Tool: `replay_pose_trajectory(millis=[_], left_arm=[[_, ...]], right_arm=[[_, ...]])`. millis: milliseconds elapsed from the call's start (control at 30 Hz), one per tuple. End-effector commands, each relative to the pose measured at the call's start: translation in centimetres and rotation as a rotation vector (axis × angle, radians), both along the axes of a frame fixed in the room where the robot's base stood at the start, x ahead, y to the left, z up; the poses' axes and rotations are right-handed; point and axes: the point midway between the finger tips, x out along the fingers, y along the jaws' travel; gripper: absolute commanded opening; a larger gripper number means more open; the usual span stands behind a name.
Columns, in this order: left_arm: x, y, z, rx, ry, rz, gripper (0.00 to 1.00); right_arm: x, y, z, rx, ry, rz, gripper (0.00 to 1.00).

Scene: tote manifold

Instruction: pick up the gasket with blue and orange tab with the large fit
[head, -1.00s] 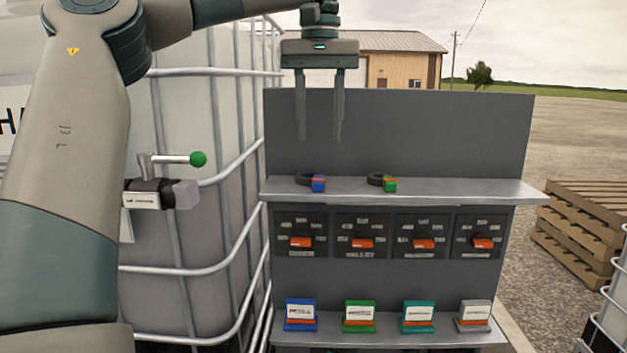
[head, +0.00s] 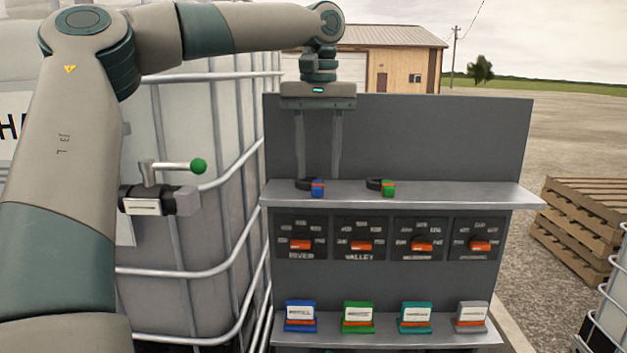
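The gasket with the blue and orange tab (head: 317,187) lies on the upper shelf, at its left end. Its black ring is behind and left of the tab. My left gripper (head: 318,176) points down right over this gasket, its two fingers apart. The fingertips come down close to the ring and tab; I cannot tell whether they touch it. A second gasket with a green and orange tab (head: 388,188) lies to the right on the same shelf. My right gripper is not in view.
The grey panel (head: 430,140) stands behind the shelf (head: 460,193). Below are several dials with orange handles (head: 301,245) and a lower shelf with coloured labelled blocks (head: 301,315). A caged tote (head: 215,120) with a green-knobbed valve (head: 198,166) stands left. Pallets (head: 580,230) are at right.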

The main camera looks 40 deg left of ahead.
Motion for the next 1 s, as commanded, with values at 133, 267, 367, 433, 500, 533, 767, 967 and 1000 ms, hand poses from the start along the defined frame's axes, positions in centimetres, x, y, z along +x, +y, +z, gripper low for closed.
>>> replay_pose_trajectory(millis=[133,267,367,433,500,533,767,967,1000], left_arm=[[0.1,0.2,-1.6,-0.001,0.002,-0.001,0.39],[0.1,0.2,-2.6,0.0,0.0,0.001,0.39],[0.1,0.2,-2.9,0.001,-0.001,0.002,0.39],[0.1,0.2,-2.9,0.001,-0.001,0.002,0.39],[0.1,0.2,-2.9,0.001,-0.001,0.002,0.39],[0.1,0.2,-2.9,0.001,-0.001,0.002,0.39],[0.1,0.2,-2.8,0.001,-0.001,0.002,0.39],[0.1,0.2,-2.8,0.001,-0.001,0.001,0.0],[0.1,0.2,-2.8,0.001,-0.001,0.001,0.0]], right_arm=[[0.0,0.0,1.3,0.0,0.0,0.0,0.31],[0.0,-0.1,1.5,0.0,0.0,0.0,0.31],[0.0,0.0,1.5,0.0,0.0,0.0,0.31],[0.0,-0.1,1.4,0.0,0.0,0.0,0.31],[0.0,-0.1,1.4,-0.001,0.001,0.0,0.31],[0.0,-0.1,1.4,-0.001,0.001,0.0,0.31],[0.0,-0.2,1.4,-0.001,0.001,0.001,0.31],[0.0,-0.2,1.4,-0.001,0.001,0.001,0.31],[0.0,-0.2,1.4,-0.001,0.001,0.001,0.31]])
